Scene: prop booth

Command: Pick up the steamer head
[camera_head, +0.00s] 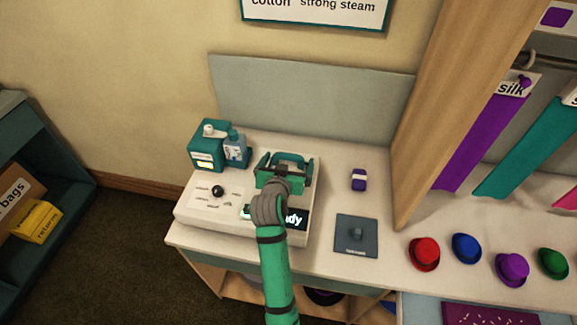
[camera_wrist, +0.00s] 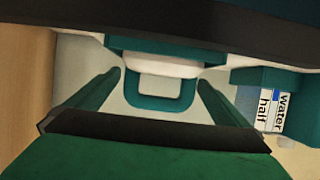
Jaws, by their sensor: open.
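The steamer head shows in the wrist view as a teal loop handle (camera_wrist: 166,103) with a white part behind it. It lies between the two teal fingers of my gripper (camera_wrist: 160,80), which are open and apart from it on both sides. In the head view my gripper (camera_head: 284,170) is over the back right of the white steamer base (camera_head: 190,215). There my gripper and the teal steamer head overlap, so I cannot clearly separate them. My arm covers part of the base's lit display, which ends in "dy".
A teal water tank (camera_head: 203,158) and a small bottle (camera_head: 236,152) stand left of my gripper. A purple and white item (camera_head: 358,180) and a dark square pad (camera_head: 352,242) lie to the right. A wooden post (camera_head: 450,110) and several coloured hats (camera_head: 425,255) are farther right.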

